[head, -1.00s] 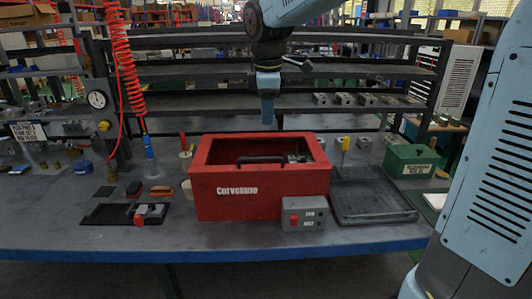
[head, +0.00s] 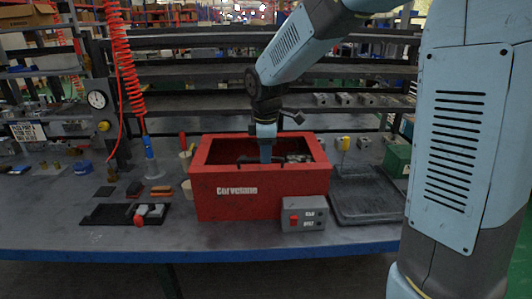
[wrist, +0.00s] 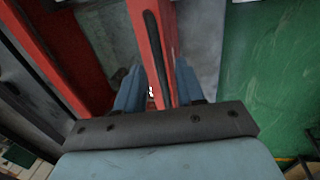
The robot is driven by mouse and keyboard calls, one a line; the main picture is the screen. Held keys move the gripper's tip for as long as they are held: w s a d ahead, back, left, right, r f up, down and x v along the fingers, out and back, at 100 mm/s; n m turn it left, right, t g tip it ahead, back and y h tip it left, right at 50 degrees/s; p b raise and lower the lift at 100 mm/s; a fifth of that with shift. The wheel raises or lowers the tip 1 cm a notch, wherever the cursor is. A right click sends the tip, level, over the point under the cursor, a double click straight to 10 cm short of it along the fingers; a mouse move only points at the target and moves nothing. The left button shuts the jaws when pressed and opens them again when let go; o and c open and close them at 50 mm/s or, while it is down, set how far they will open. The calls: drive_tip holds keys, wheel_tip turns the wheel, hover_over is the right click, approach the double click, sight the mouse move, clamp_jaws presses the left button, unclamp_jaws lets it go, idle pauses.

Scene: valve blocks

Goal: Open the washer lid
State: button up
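The red washer box (head: 255,203) marked "Corvelano" stands at the middle of the bench. Its top is a red frame around a dark opening, and I cannot tell whether this frame is the lid. My gripper (head: 266,155) points down at the opening. In the wrist view my two blue fingers (wrist: 155,88) are apart, one on each side of a red bar (wrist: 153,45) with a long black strip (wrist: 157,55) along it. I cannot tell whether the fingers touch the bar. In the head view the gripper hides part of the opening.
A grey switch box (head: 304,214) stands at the washer's front right. A dark tray (head: 367,199) lies to its right, with a green box (head: 397,158) behind. A black mat (head: 105,215) with a small fixture lies left. A red coiled hose (head: 124,65) hangs at back left.

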drive_tip(key=shift+f, duration=0.35)
clamp_jaws()
idle(0.4)
